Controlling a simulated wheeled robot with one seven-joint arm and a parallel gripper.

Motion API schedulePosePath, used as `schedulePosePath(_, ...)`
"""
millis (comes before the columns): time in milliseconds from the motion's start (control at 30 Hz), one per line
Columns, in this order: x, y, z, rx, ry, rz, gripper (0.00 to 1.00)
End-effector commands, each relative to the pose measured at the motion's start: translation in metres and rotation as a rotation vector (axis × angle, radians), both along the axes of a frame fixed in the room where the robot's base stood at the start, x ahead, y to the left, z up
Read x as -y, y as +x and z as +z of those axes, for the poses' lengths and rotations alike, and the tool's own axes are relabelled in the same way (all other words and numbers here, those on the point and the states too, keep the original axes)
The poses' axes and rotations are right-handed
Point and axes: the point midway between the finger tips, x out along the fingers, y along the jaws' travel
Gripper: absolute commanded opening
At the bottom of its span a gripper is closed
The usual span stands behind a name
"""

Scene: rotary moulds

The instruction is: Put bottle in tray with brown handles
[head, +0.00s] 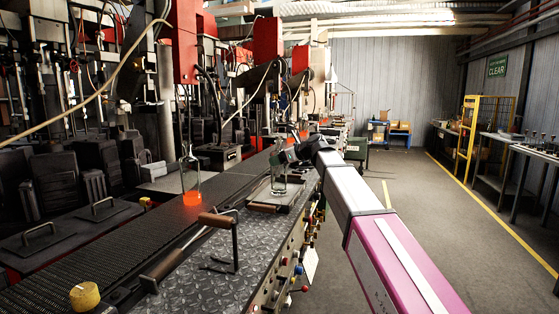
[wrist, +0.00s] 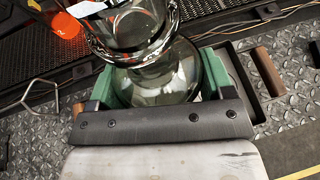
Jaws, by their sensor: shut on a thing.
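A clear glass bottle (head: 279,178) hangs upright below my gripper (head: 281,158) in the head view. It fills the upper middle of the wrist view (wrist: 160,80). My gripper is shut on it, with green surfaces showing on both sides of the glass in the wrist view. Below the bottle is a dark tray (head: 288,195) with a brown handle (head: 263,207) at its near end. A brown handle (wrist: 268,72) also shows right of the bottle in the wrist view. I cannot tell whether the bottle's base touches the tray.
Another bottle with a glowing orange base (head: 191,190) stands on the dark conveyor to the left; its glow shows in the wrist view (wrist: 65,25). Red machines stand behind.

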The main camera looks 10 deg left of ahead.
Motion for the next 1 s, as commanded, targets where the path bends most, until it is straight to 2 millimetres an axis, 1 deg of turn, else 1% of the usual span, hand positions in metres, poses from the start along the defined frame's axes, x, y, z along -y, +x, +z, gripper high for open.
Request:
schedulePosePath(200, 0.000, 0.000, -0.002, -0.001, 0.001, 0.000, 0.13)
schedulePosePath(233, 0.000, 0.000, -0.003, 0.000, 0.000, 0.000, 0.78)
schedulePosePath(267, 0.000, 0.000, -0.003, 0.000, 0.000, 0.000, 0.87)
schedulePosePath(300, 0.000, 0.000, -0.003, 0.000, 0.000, 0.000, 1.00)
schedulePosePath(533, 0.000, 0.000, -0.002, 0.000, 0.000, 0.000, 1.00)
schedulePosePath(633, 0.001, 0.000, 0.001, 0.000, 0.000, -0.001, 1.00)
schedulePosePath(767, 0.016, -0.005, 0.006, 0.001, 0.000, -0.002, 1.00)
schedulePosePath(1000, 0.059, -0.018, 0.025, 0.001, 0.000, -0.003, 1.00)
